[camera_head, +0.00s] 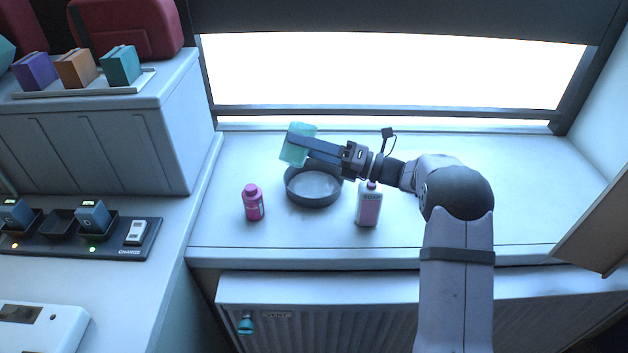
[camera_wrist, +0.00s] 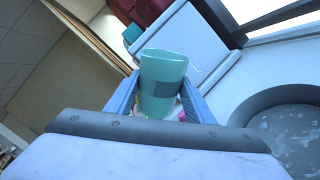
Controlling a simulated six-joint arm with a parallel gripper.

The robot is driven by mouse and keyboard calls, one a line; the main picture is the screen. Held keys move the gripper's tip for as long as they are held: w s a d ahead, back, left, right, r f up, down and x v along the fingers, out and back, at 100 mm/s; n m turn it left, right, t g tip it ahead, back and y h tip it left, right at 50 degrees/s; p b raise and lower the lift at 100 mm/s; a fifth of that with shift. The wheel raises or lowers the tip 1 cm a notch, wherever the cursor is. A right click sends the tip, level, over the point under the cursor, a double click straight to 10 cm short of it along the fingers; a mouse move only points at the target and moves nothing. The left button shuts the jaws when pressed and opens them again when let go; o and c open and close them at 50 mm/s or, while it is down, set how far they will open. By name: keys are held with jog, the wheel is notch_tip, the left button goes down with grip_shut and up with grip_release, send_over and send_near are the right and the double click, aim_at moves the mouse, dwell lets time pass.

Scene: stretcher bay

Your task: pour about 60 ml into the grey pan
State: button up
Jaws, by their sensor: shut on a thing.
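The grey pan (camera_head: 313,200) sits on the white counter; it also shows at the right of the wrist view (camera_wrist: 262,99). Pale, mottled contents show on its floor in the wrist view. My gripper (camera_head: 296,146) is shut on a translucent teal cup (camera_head: 293,154), which is also between the fingers in the wrist view (camera_wrist: 163,80). The cup is tilted in the head view and held above the pan's back left rim. I cannot tell how much liquid is in it, and no stream is visible.
A pink bottle (camera_head: 253,203) stands left of the pan. A charger strip (camera_head: 69,231) lies at the left. The counter's right side is clear.

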jog(key=shift+w+f+n+b, duration=0.15)
jog(key=shift+f+n+b, duration=0.35)
jog(key=shift+n, duration=0.5)
jog(key=shift+r+n+g, duration=0.25)
jog(key=shift+n+g, duration=0.15)
jog(key=shift+n, duration=0.2)
jog(key=shift+n, duration=0.3)
dwell(0.5)
